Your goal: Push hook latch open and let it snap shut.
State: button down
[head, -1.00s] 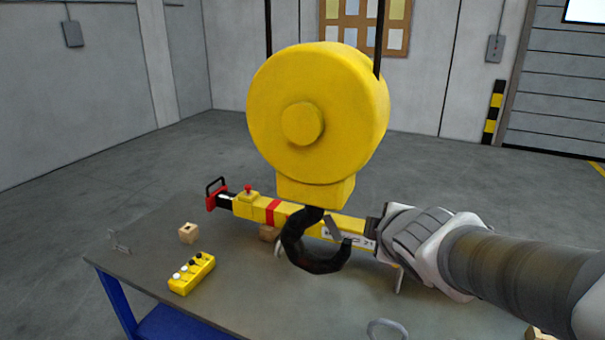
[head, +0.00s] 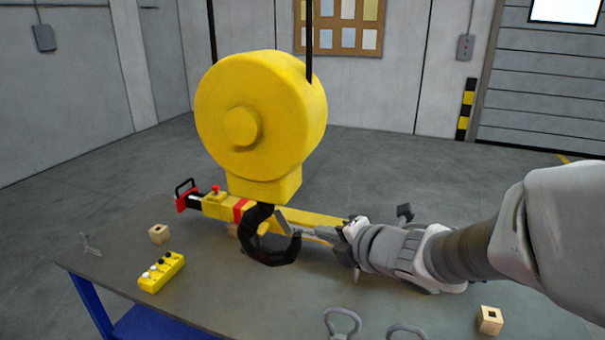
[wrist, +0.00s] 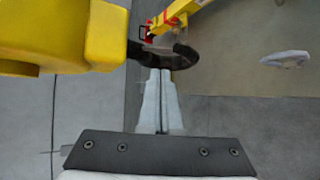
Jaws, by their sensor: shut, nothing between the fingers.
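The black hook (head: 268,255) hangs below the round yellow hoist (head: 255,120) over the table. Its grey hook latch (head: 284,219) slants across the hook's mouth at the upper right. My gripper (head: 304,232) is shut and empty, with its fingertips at the right side of the hook mouth, close to the latch. I cannot tell whether they touch. In the wrist view the shut fingers (wrist: 160,73) reach to the dark hook (wrist: 178,58), with the yellow hoist body (wrist: 105,35) at left. The latch is not clear there.
A yellow beam (head: 215,208) with a red end handle lies behind the hook. The table (head: 215,300) holds a yellow button box (head: 161,272), a wooden block (head: 159,234), another block (head: 489,320) and grey shackles (head: 342,322). Free floor lies beyond.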

aim_at(285, 226)
jog(key=shift+s+f+n, duration=0.1)
jog(key=shift+s+n, duration=0.1)
jog(key=shift+n, duration=0.1)
jog(key=shift+w+a, duration=0.15)
jog(key=x, duration=1.3)
jog(key=shift+w+a+f+b, duration=0.2)
jog(key=shift+a+f+b, duration=0.05)
jog(key=shift+a+b, duration=0.1)
jog(key=shift+f+b, duration=0.25)
jog(key=shift+b, duration=0.5)
